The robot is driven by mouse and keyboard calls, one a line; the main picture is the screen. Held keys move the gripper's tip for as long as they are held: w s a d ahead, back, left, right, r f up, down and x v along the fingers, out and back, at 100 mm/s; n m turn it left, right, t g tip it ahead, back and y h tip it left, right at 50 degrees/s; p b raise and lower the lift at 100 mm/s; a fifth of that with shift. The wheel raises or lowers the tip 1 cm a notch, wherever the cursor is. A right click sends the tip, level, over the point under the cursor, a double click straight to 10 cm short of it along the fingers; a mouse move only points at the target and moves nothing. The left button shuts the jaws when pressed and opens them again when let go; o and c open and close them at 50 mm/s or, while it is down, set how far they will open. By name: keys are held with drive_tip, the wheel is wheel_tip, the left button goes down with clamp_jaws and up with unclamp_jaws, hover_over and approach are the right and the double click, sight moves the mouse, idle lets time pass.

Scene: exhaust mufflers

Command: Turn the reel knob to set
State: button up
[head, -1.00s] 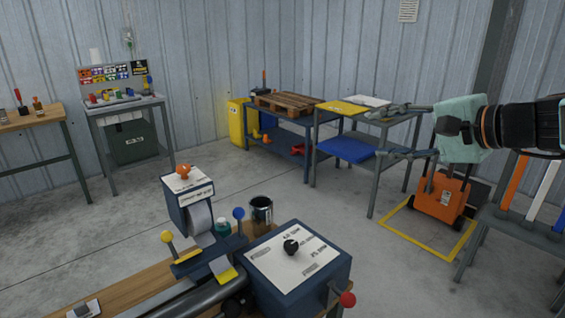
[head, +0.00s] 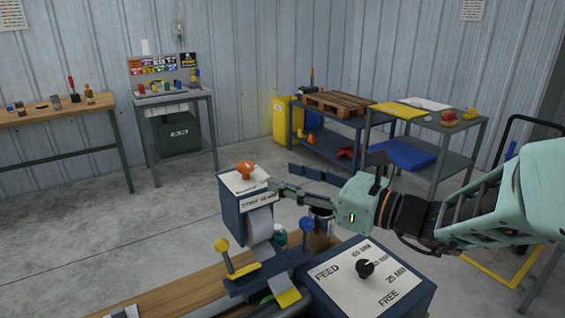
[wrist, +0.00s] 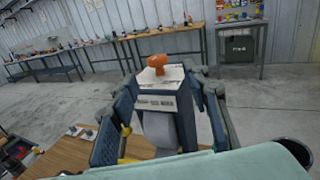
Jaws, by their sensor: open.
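The orange reel knob (head: 245,170) sits on the pale top plate of a dark blue reel box (head: 231,211) with a strip of grey tape hanging from its front. In the wrist view the knob (wrist: 157,65) stands upright near the middle, ahead of and between the open fingers. My gripper (head: 280,178) reaches in from the right, its fingers beside the box's upper right edge. In the wrist view my gripper (wrist: 162,82) spans the box, one finger on each side. Contact cannot be told. The plate's print is too small to read.
A feed box (head: 393,297) with a black knob (head: 365,268) stands close at right. Yellow-ended (head: 221,245) and blue-ended (head: 306,224) levers rise in front of the reel box. A dark can (wrist: 292,152) is at right in the wrist view. Open floor lies behind.

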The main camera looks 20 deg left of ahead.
sight(252, 167)
drive_tip(key=shift+m, duration=0.3)
drive_tip(key=x, duration=1.1)
drive_tip(key=shift+s+a, duration=0.25)
drive_tip(key=shift+a, duration=0.05)
drive_tip(key=c, duration=1.1)
